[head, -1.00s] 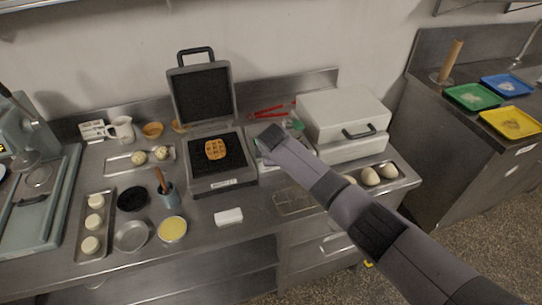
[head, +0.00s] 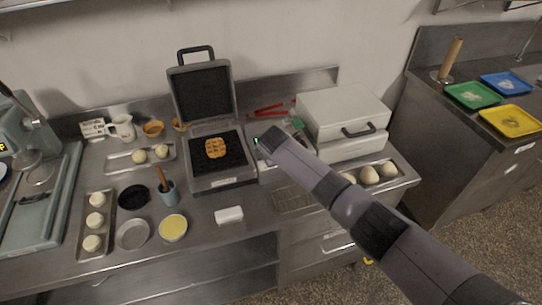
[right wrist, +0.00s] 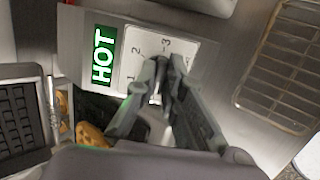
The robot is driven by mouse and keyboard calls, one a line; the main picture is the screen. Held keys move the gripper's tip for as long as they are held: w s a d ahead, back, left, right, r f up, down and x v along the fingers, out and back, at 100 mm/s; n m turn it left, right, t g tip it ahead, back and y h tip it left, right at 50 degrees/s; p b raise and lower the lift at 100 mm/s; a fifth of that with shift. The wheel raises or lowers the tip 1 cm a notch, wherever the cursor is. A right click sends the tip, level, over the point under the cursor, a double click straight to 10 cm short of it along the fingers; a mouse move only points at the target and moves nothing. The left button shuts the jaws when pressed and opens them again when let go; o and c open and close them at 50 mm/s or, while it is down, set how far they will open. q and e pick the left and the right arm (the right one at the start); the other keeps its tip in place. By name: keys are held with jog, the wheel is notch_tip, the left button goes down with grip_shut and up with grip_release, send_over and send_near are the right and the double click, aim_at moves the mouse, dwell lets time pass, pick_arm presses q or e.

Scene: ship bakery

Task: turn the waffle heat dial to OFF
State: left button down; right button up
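The open waffle iron (head: 222,180) stands on the steel counter with a browned waffle (head: 216,148) on its lower plate. A control panel sits just to its right; in the right wrist view its pale dial face (right wrist: 195,58) shows 1, 2 and 3 beside a green HOT label (right wrist: 103,55). My right gripper (right wrist: 163,68) is over the dial face, its two fingers close together. The dial knob and its pointer are hidden by the fingers, so I cannot tell whether they grip it. My left gripper is not in view.
A closed white appliance (head: 345,113) stands right of the panel, with red tongs (head: 270,110) behind.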

jog(key=o, duration=0.4)
jog(key=shift+o, duration=0.2)
jog(key=shift+s+r, duration=0.1)
jog(key=v, duration=1.1)
jog(key=shift+s+r, duration=0.2)
jog(key=shift+r, duration=0.1)
